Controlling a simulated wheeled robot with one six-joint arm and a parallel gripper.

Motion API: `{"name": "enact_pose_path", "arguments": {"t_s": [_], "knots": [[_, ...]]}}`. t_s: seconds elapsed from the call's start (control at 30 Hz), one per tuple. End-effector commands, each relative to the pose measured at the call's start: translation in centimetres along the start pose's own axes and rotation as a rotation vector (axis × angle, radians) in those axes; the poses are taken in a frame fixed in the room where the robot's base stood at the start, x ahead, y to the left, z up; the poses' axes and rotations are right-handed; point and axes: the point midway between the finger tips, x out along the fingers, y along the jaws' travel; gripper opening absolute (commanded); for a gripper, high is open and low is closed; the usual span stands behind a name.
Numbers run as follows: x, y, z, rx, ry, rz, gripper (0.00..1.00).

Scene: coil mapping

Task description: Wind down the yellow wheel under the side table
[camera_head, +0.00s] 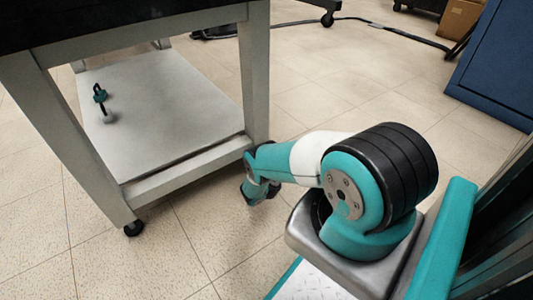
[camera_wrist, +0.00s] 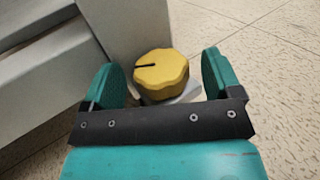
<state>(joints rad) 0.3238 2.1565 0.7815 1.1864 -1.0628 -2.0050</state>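The yellow wheel (camera_wrist: 161,75) is a knobbed disc with a dark slot in its top, low beside the foot of a grey table leg (camera_wrist: 128,32) in the wrist view. The side table (camera_head: 255,75) stands at the left in the head view, where the yellow wheel is hidden. My gripper (camera_wrist: 161,62) is open, with one teal finger on each side of the wheel. A gap shows between the wheel and each finger. In the head view my arm reaches down by the table's near right leg, and its end is mostly hidden.
The table's lower shelf (camera_head: 165,110) holds a small teal and black fitting (camera_head: 101,97). A black caster (camera_head: 134,228) is under the near left leg. A blue cabinet (camera_head: 500,70) stands right. A black cable (camera_head: 370,30) crosses the far floor. Tiled floor between is clear.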

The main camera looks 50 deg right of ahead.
Motion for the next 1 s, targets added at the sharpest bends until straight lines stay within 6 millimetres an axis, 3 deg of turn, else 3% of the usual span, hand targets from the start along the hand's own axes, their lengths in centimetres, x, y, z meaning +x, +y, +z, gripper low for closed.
{"name": "enact_pose_path", "arguments": {"t_s": [0.33, 0.73, 0.97, 1.0], "knots": [[0.2, -0.1, 0.1, -0.001, 0.001, 0.018, 0.84], [0.5, -0.3, -0.7, -0.002, -0.002, 0.214, 0.84], [0.2, -0.6, -0.3, 0.002, -0.003, 0.279, 0.84], [-0.1, -1.1, 0.5, 0.000, -0.001, 0.269, 0.84]]}}
